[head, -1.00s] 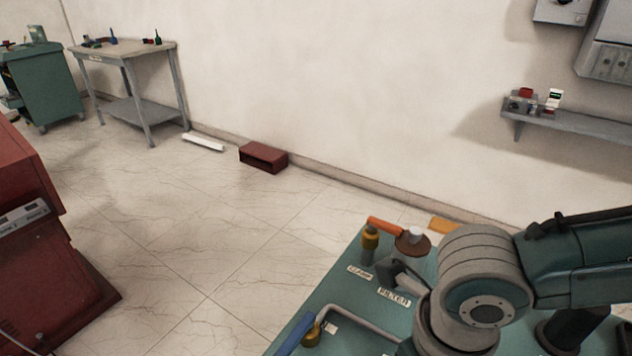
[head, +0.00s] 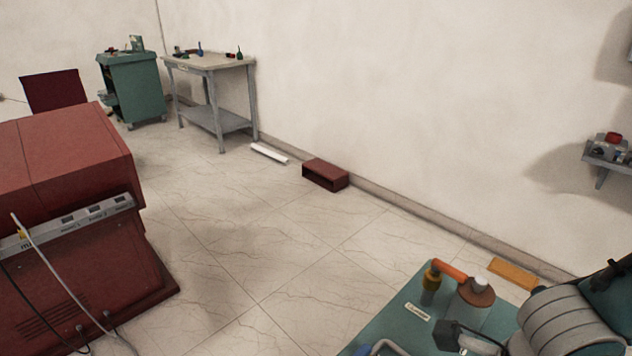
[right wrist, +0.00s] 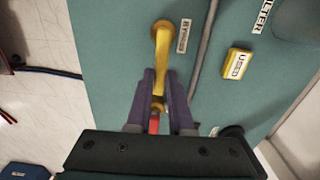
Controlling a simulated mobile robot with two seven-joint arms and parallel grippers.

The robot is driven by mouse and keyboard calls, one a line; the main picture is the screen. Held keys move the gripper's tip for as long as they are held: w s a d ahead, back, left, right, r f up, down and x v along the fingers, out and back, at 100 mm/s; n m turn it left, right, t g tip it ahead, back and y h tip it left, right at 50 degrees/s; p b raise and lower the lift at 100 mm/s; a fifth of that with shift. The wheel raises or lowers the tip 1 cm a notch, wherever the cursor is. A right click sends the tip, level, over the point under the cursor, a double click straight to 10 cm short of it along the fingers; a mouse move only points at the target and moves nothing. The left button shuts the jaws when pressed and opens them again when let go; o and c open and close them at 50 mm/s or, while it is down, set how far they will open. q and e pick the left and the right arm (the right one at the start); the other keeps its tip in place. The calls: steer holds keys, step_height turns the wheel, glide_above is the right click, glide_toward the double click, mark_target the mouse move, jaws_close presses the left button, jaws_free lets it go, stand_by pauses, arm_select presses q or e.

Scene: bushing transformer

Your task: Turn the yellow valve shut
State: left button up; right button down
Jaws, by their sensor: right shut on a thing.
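In the right wrist view the yellow valve (right wrist: 161,42) sits on a teal panel (right wrist: 110,60), its round hub at the top and its lever running down from it. My right gripper (right wrist: 161,88) has its two dark fingers either side of the lever and is shut on it. The lower end of the lever, with a red part (right wrist: 154,124) below it, is partly hidden between the fingers. My left gripper is in neither view.
In the head view a red cabinet (head: 60,170) stands left, a workbench (head: 210,63) at the back.

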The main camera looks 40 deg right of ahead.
stand_by(0.3)
steer(key=c, duration=0.8)
jaws_free()
steer(key=shift+r, duration=0.35)
step_height(320, 180, up, 9)
steer(key=p, duration=0.1)
steer(key=shift+r, duration=0.15)
